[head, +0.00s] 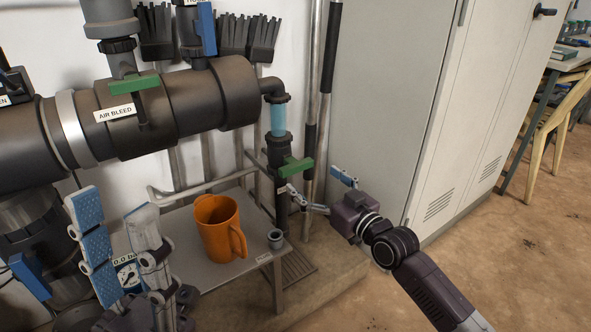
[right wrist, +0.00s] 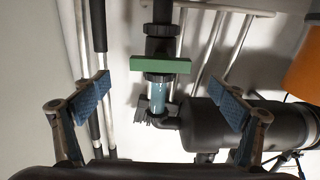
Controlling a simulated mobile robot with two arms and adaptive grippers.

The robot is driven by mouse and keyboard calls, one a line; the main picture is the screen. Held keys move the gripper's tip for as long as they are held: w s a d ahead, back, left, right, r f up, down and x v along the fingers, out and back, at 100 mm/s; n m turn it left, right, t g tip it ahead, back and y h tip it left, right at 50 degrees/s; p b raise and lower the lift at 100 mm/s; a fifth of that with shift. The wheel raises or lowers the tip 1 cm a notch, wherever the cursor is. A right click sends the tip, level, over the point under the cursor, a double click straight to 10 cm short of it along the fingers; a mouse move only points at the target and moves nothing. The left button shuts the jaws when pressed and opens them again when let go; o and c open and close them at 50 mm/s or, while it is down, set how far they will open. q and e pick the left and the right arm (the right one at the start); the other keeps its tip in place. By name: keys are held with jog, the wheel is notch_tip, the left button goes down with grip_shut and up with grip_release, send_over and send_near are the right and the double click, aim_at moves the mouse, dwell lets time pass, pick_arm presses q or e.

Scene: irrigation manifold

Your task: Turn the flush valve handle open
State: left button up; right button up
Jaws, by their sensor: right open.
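A green bar handle (head: 296,167) sits on the dark valve below the clear blue pipe piece, at the right end of the manifold. I take it for the flush valve handle; its small label cannot be read. In the right wrist view the handle (right wrist: 160,65) lies crosswise to its pipe. My right gripper (head: 320,187) is open and empty, just right of and below the handle, apart from it. In the right wrist view the handle shows between and beyond the fingers (right wrist: 161,102). My left gripper (head: 113,218) is open and empty at lower left.
Another green handle (head: 134,84) is beside the AIR BLEED label. A grey cabinet (head: 390,90) stands right of the valve. Upright poles (head: 321,95) stand behind.

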aim_at(299, 169)
jog(key=b+x, duration=0.2)
jog(key=x, duration=0.3)
jog(key=shift+w+a+f, duration=0.1)
jog(key=shift+f, duration=0.05)
jog(key=shift+w+a, duration=0.25)
jog(key=shift+w, duration=0.1)
jog(key=c, duration=1.2)
jog(key=shift+o, duration=0.2)
